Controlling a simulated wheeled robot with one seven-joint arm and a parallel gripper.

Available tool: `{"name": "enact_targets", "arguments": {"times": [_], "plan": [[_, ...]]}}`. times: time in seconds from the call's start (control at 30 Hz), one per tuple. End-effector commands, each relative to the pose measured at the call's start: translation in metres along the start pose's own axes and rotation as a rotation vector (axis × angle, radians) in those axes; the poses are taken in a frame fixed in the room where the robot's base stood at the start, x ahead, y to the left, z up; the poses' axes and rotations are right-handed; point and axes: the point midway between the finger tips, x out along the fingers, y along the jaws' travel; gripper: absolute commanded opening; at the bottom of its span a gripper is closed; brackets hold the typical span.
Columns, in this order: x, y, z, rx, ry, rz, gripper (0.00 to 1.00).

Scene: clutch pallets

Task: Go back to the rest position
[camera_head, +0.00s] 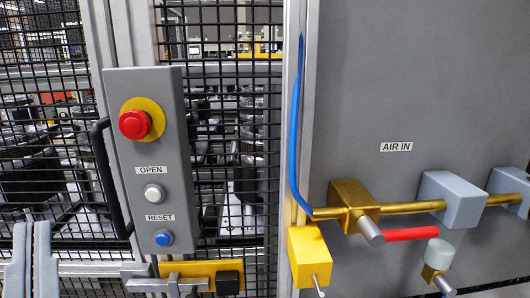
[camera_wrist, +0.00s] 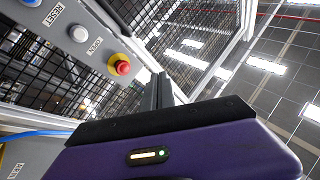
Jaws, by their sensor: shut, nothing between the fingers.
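My gripper (camera_head: 31,228) shows at the lower left of the head view, its two grey fingers pointing up in front of the mesh fence. In the wrist view my gripper (camera_wrist: 161,80) has its dark fingers close together, with nothing held, rising beyond the purple hand body. The wrist camera looks upward towards the ceiling. The fingers are left of and lower than the buttons of the grey control box (camera_head: 168,105) in the head view. The rest of my arm is out of view in the head view.
The control box carries a red emergency button (camera_head: 135,124), a white OPEN button (camera_head: 154,193) and a blue RESET button (camera_head: 164,238). The AIR IN panel (camera_head: 420,80) with brass pipe (camera_head: 410,208), red handle (camera_head: 411,234) and blue hose (camera_head: 295,130) stands right. Black mesh fence (camera_head: 230,60) stands behind.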

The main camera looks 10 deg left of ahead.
Motion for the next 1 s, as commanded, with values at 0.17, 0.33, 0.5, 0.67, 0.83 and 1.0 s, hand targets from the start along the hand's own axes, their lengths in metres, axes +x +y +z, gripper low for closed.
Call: {"name": "enact_targets", "arguments": {"times": [0.17, 0.33, 0.5, 0.67, 0.83, 1.0], "plan": [[-0.048, 0.056, 0.037, -0.190, -0.051, -0.012, 0.00], [-0.101, 0.109, 0.059, -0.323, -0.102, 0.013, 0.00], [-0.163, 0.159, 0.069, -0.418, -0.160, 0.075, 0.00], [-0.226, 0.198, 0.070, -0.477, -0.225, 0.167, 0.00], [-0.297, 0.229, 0.065, -0.508, -0.303, 0.298, 0.00], [-0.372, 0.247, 0.058, -0.499, -0.396, 0.466, 0.00]]}}
